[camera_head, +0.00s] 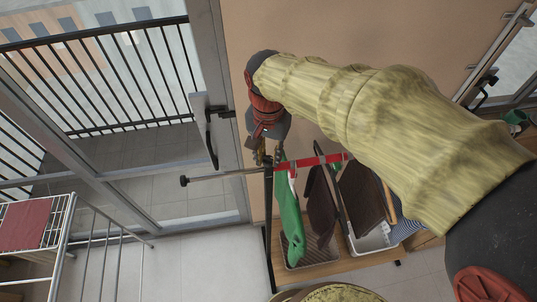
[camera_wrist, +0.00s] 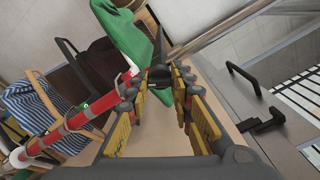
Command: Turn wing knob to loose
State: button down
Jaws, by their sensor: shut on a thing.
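My gripper (camera_head: 264,158) is at the end of the sleeved arm, at the joint of a clothes rack. In the wrist view its two fingers (camera_wrist: 158,82) close on a small dark wing knob (camera_wrist: 158,74) at the joint. The knob's wings are mostly hidden between the fingertips, so I cannot tell its turn angle. The rack's rail (camera_head: 320,161) is red and white on the right. A thin grey bar (camera_head: 225,175) with a dark end cap sticks out to the left. A dark upright (camera_head: 268,200) stands below the joint.
A green garment (camera_head: 291,225), dark garments (camera_head: 322,205) and a brown one (camera_head: 365,195) hang from the rail, above baskets (camera_head: 373,240). A glass door with a black handle (camera_head: 211,135) is close at left. A drying rack (camera_head: 65,225) stands lower left.

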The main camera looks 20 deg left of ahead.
aim_at(268, 156)
jog(key=c, duration=1.6)
grip_release()
jog(key=shift+o, duration=0.2)
notch_tip(268, 156, up, 12)
jog(key=shift+w, duration=0.1)
